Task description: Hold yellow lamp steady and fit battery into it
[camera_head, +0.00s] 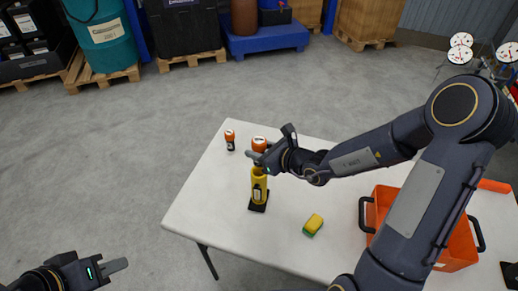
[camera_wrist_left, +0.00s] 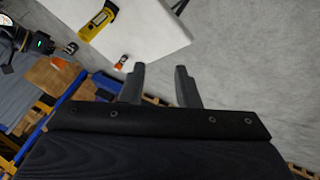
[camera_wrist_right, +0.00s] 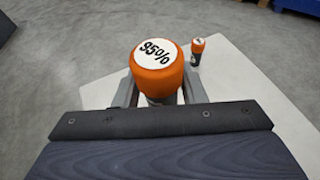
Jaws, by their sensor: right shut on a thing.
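The yellow lamp (camera_head: 259,188) stands upright on a black base on the white table; it also shows in the left wrist view (camera_wrist_left: 97,22). My right gripper (camera_head: 264,155) is shut on an orange-capped battery (camera_head: 259,143) just above the lamp's top. In the right wrist view this battery (camera_wrist_right: 158,72) shows a white top with a percent figure. Its lower end is hidden, so I cannot tell whether it touches the lamp. My left gripper (camera_wrist_left: 160,88) is open and empty, off the table at the lower left of the head view (camera_head: 115,267), away from the lamp.
A second orange-capped battery (camera_head: 230,140) stands near the table's far left edge; it also shows in the right wrist view (camera_wrist_right: 197,53). A yellow-green sponge (camera_head: 313,225) lies right of the lamp. An orange crate (camera_head: 460,252) with dark handles is further right, partly behind my right arm.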

